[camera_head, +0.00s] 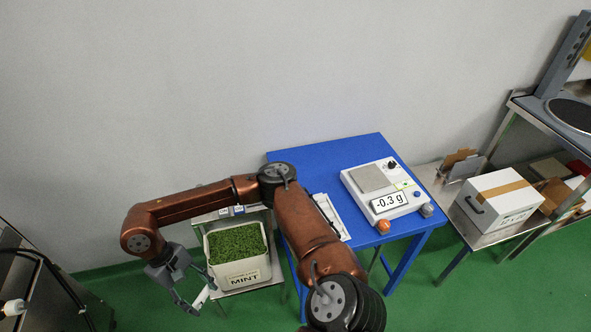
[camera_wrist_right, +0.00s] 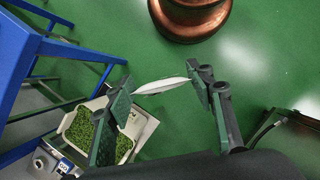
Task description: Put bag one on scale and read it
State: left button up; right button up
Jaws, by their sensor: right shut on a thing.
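My right gripper (camera_head: 199,296) is low at the left, beside the mint bin, and shut on a small white teabag (camera_head: 203,294). In the right wrist view the bag (camera_wrist_right: 162,86) shows nearly edge-on, as a thin white sliver between the two fingertips (camera_wrist_right: 160,88). The white scale (camera_head: 411,199) stands on the blue table, well to the right of the gripper. Its square grey pan (camera_head: 370,178) is empty, and its display (camera_head: 389,202) reads -0.3 g. My left gripper is not in view.
A bin of green leaves labelled MINT (camera_head: 243,273) stands left of the blue table (camera_head: 318,155). A white sheet or tray (camera_head: 330,215) lies on the table, partly behind my arm. A white carton (camera_head: 497,201) sits on a metal bench at right.

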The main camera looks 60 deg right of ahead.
aim_at(371, 177)
jog(key=z, duration=1.4)
